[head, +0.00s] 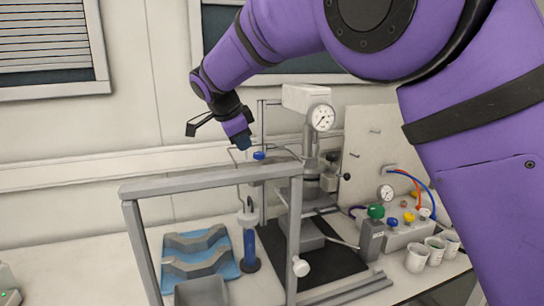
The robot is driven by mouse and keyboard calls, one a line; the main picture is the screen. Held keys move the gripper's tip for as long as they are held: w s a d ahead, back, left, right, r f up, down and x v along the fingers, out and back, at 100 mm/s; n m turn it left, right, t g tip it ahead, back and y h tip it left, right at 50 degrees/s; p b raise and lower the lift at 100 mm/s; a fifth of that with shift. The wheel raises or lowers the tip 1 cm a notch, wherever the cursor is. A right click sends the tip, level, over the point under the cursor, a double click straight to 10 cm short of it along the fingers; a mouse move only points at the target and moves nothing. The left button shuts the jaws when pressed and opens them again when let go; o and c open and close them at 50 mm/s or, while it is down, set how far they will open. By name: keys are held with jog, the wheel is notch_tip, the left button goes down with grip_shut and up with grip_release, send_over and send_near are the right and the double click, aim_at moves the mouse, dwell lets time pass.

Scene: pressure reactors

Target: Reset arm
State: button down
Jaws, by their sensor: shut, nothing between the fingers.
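My purple arm reaches in from the upper right and bends down at the left. My gripper (243,142) points downward and is shut with nothing in it. It appears just above and left of a small blue knob (259,155) by the grey frame's top bar (205,182). I cannot tell how far apart they are in depth. The reactor with its round pressure gauge (321,117) stands to the right of my gripper. My upper arm hides part of the wall and the right side.
A blue tray (223,271) with grey cradles lies at lower left. A blue cylinder (250,250) stands beside it. A valve panel (405,235) with coloured knobs and several white cups (417,259) are at right. The wall space left of my gripper is clear.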

jog(key=s+d+r+n+y, duration=0.15)
jog(key=s+d, duration=0.25)
jog(key=d, duration=0.5)
jog(key=s+d+r+n+g+y, duration=0.1)
jog(key=s+d+r+n, duration=0.3)
jog(key=d, duration=0.6)
jog(key=s+d+r+n+y, duration=0.1)
jog(key=s+d+r, duration=0.1)
jog(key=s+d, duration=0.5)
jog(key=s+d+f+n, duration=0.2)
jog(key=s+d, duration=0.2)
jog(key=s, duration=0.3)
jog(key=s+d+f+n+t, duration=0.1)
jog(key=s+d+f+n, duration=0.1)
jog(key=s, duration=0.5)
jog(key=s+d+f+n, duration=0.2)
jog(key=s+d+n, duration=0.1)
jog(key=s+d, duration=0.3)
jog(key=shift+s+f+t, duration=0.2)
jog(key=shift+s+t, duration=0.1)
jog(key=shift+s, duration=0.4)
jog(key=shift+n, duration=0.25)
